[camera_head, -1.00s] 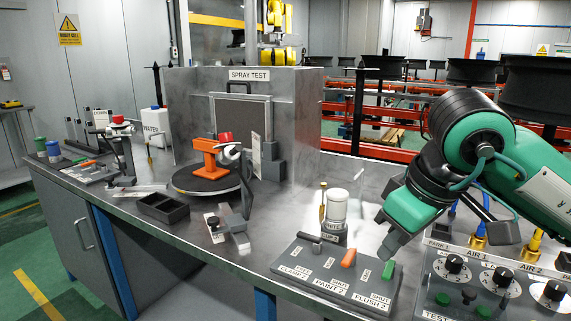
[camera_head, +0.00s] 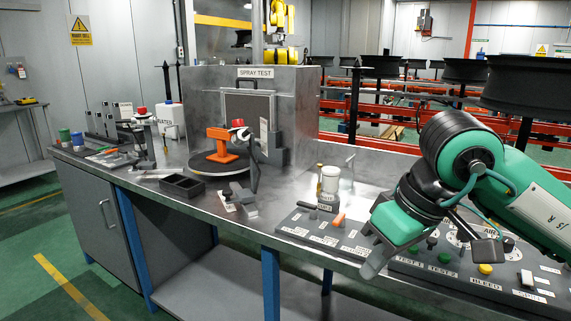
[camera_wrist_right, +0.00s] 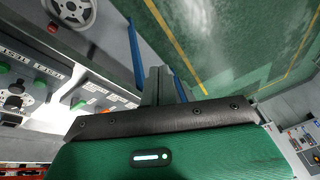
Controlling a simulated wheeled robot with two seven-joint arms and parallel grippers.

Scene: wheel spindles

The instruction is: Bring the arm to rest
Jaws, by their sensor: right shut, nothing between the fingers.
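My right arm, green and black, comes in from the right in the head view. Its gripper (camera_head: 372,268) is shut and empty, in front of the bench edge by the control panels. In the right wrist view the shut fingers (camera_wrist_right: 158,85) point past the bench edge, over the green floor. My left gripper is not in view.
The metal bench (camera_head: 240,235) carries a lever panel (camera_head: 318,232), a button panel (camera_head: 470,272), a white jar (camera_head: 330,180) and an orange stand on a turntable (camera_head: 215,166). A black tray (camera_head: 182,187) sits left of them. The floor (camera_head: 30,260) in front is clear.

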